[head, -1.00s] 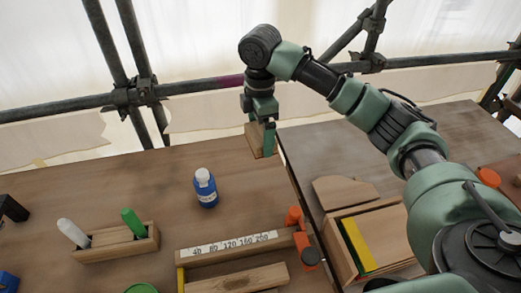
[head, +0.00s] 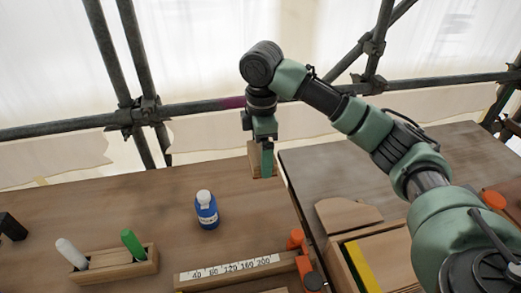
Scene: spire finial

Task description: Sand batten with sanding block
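My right gripper (head: 267,160) hangs pointing down near the table's far edge, at the gap between the two tabletops. A wooden block (head: 255,158) shows at its fingers; it looks gripped and may be the sanding block, but the near finger hides part of it. A wooden strip (head: 228,270) with a white label marked 40 to 200 lies at the bottom of the head view, beside an orange clamp (head: 304,264). Another wooden piece is cut off below it; I cannot tell which is the batten. My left gripper is out of view.
A blue bottle (head: 206,210) with a white cap stands mid-table. A wooden holder (head: 115,266) carries a white and a green marker. Right of the gap are a curved wood piece (head: 347,214) and a box with a yellow strip (head: 361,267). Scaffold pipes (head: 60,130) run behind.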

